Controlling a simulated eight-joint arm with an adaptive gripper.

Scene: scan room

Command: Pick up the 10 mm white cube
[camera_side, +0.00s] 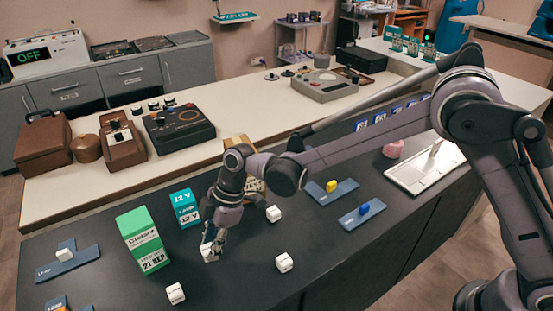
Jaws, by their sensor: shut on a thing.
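My gripper (212,244) points down over the dark tabletop, near the middle front of the table. It is shut on a white cube (208,254), which is partly covered by the fingers. I cannot tell whether the cube touches the table. Other white cubes stand around it: one (273,213) to the right and further back, one (284,262) to the right, one (175,293) nearer the front edge, and one (65,254) on a blue plate at the left. Their markings are too small to read, so I cannot tell which is the 10 mm one.
A green box (142,240) and a teal box (185,208) stand close left of my gripper. Blue plates with a yellow piece (332,185) and a blue piece (364,209) lie to the right. A white tray (412,180) lies further right. Bare tabletop lies between the cubes.

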